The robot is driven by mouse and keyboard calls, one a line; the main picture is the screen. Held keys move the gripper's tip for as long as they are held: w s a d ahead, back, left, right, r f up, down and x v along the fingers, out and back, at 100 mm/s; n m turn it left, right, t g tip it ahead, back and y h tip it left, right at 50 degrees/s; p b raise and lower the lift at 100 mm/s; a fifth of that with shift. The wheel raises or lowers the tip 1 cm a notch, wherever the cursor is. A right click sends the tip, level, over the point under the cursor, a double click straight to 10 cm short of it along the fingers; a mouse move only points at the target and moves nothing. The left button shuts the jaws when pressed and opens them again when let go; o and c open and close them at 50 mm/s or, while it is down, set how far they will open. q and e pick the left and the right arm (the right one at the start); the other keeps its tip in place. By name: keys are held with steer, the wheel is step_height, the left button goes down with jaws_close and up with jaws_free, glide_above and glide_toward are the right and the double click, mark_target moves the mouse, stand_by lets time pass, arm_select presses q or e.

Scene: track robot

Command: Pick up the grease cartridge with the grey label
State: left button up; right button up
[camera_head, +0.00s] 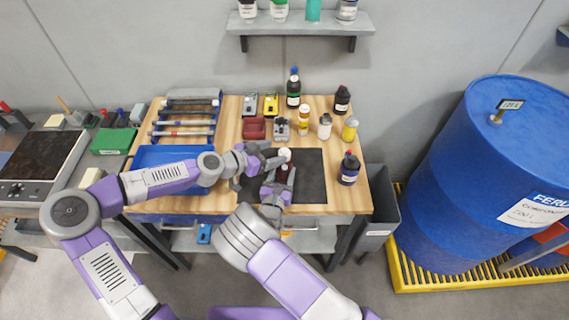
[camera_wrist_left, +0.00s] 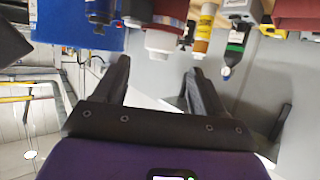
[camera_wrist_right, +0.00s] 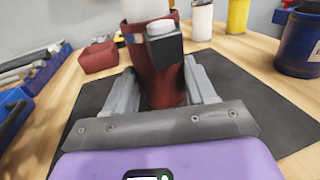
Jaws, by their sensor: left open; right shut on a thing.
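A dark red cartridge with a white top (camera_wrist_right: 155,85) stands upright between the fingers of my right gripper (camera_wrist_right: 165,85), which is shut on it. Its white cap shows in the head view (camera_head: 285,154), over the dark mat. My left gripper (camera_head: 272,157) is open beside the cartridge's top. In the left wrist view, the white cap (camera_wrist_left: 160,43) lies ahead of the open fingers; whether they touch it I cannot tell.
The black mat (camera_head: 312,180) lies on the wooden table (camera_head: 228,130). Several bottles, including a dark blue jar (camera_head: 349,171), stand right and behind. A red bin (camera_head: 254,128) sits behind, a blue tray (camera_head: 150,157) left. A blue drum (camera_head: 445,180) stands right of the table.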

mark_target(281, 152)
arm_select(q)
steer(key=x, duration=0.5)
steer(key=shift+d+f, duration=0.25)
steer(key=shift+f, duration=0.2)
jaws_close()
arm_select(e)
steer(key=o, duration=1.3)
steer(key=shift+c, duration=0.2)
arm_select(q)
step_height(281, 152, up, 18)
arm_select(e)
steer(key=shift+s, duration=0.1)
